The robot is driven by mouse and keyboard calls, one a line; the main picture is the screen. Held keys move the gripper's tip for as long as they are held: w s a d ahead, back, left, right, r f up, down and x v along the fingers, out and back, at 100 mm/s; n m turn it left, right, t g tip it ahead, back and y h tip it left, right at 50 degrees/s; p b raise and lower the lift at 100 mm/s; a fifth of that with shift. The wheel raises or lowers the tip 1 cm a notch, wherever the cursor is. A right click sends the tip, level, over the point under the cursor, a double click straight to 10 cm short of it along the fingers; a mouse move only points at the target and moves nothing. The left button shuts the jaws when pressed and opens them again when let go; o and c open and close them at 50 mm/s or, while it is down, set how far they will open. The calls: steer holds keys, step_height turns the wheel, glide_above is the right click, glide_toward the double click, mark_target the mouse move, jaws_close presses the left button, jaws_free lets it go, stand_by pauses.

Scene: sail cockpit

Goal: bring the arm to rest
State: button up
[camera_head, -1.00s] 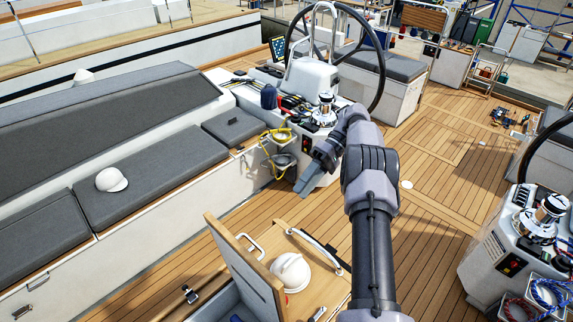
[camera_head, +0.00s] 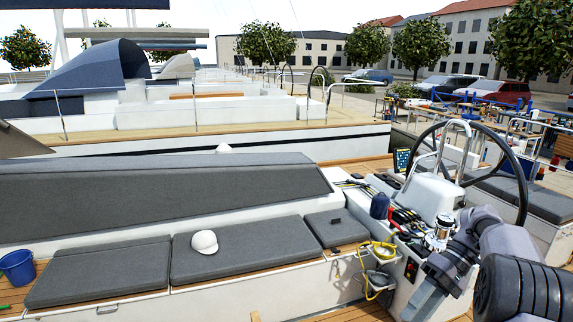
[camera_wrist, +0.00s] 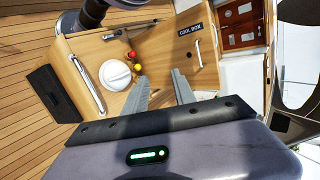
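My arm (camera_head: 520,285) reaches in from the lower right of the head view. My gripper (camera_head: 422,301) hangs in front of the white steering pedestal there; its fingertips are hard to make out at that size. In the wrist view the two grey fingers of my gripper (camera_wrist: 160,84) stand apart with nothing between them, so it is open and empty. Beyond the fingers is a wooden surface with a white helmet (camera_wrist: 115,75), a red ball (camera_wrist: 132,55) and a yellow ball (camera_wrist: 136,68). I see no contact between the fingers and these things.
The pedestal (camera_head: 437,188) with its wheel (camera_head: 520,170) is close to my arm. A grey bench cushion (camera_head: 235,262) bears a white helmet (camera_head: 204,243). A blue bucket (camera_head: 17,268) stands far left. A panel marked COOL BOX (camera_wrist: 202,45) shows in the wrist view.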

steer(key=s+a+f+m+t+h+b, duration=0.2)
steer(key=s+a+f+b, duration=0.3)
steer(key=f+b, duration=0.5)
steer(key=s+a+f+m+t+h+b, duration=0.2)
steer(key=s+a+f+t+b, duration=0.3)
steer(key=s+f+b, duration=0.4)
steer(key=s+a+f+m+t+h+b, duration=0.2)
steer(key=s+a+f+b, duration=0.4)
steer(key=f+b, duration=0.4)
steer(key=s+m+t+b, duration=0.1)
steer(key=b, duration=0.5)
steer(key=shift+a+f+b, duration=0.35)
steer(key=shift+a+b, duration=0.05)
